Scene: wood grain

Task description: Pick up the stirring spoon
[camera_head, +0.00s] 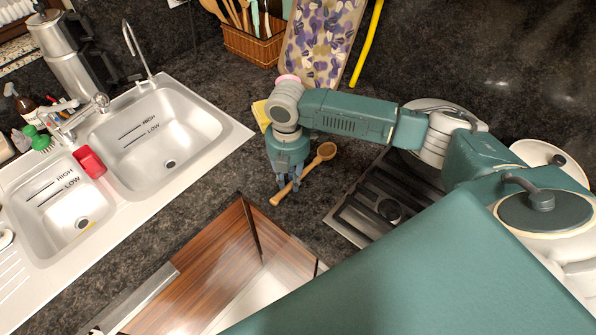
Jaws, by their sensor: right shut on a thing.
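The stirring spoon (310,170) is wooden, with a round bowl at its upper right end and a handle running down to the left. It is at the dark countertop, between the sink and the stove. My right gripper (287,188) points down over the handle and is shut on it. The fingertips partly hide the handle. I cannot tell whether the spoon touches the counter or is slightly above it. My left gripper is not in view.
A double sink (165,125) is on the left, with a red sponge (89,162) on its divider. A stove (372,205) is right of the spoon. An open drawer or cabinet (200,270) is in front. A utensil basket (250,46) and a patterned board (318,45) stand at the back.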

